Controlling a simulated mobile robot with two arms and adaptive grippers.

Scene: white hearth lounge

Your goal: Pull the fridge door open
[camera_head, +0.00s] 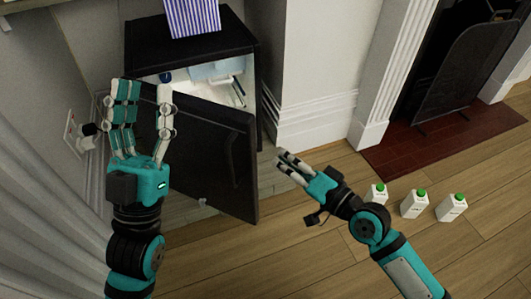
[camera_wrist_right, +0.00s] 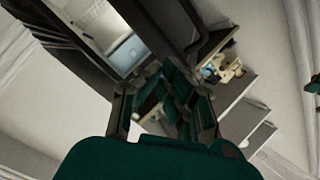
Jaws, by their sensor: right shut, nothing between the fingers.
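The small black fridge (camera_head: 190,50) stands against the back wall. Its door (camera_head: 212,140) is swung partly open toward me, with the dark handle (camera_head: 232,160) on its outer face. The pale interior (camera_head: 236,92) shows above the door's top edge and also in the right wrist view (camera_wrist_right: 125,50). My left gripper (camera_head: 144,88) is raised at the left part of the door, fingers apart with nothing between them. Whether it touches the door is unclear. My right gripper (camera_head: 287,164) is shut and empty, just right of the door's free edge, apart from it in the picture.
A blue-and-white striped box (camera_head: 192,17) stands on the fridge. White cartons with green caps (camera_head: 414,204) stand on the wooden floor at right. A wall corner (camera_head: 312,75) and a fireplace with a dark screen (camera_head: 465,75) lie beyond. A socket with a plug (camera_head: 82,130) is at left.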

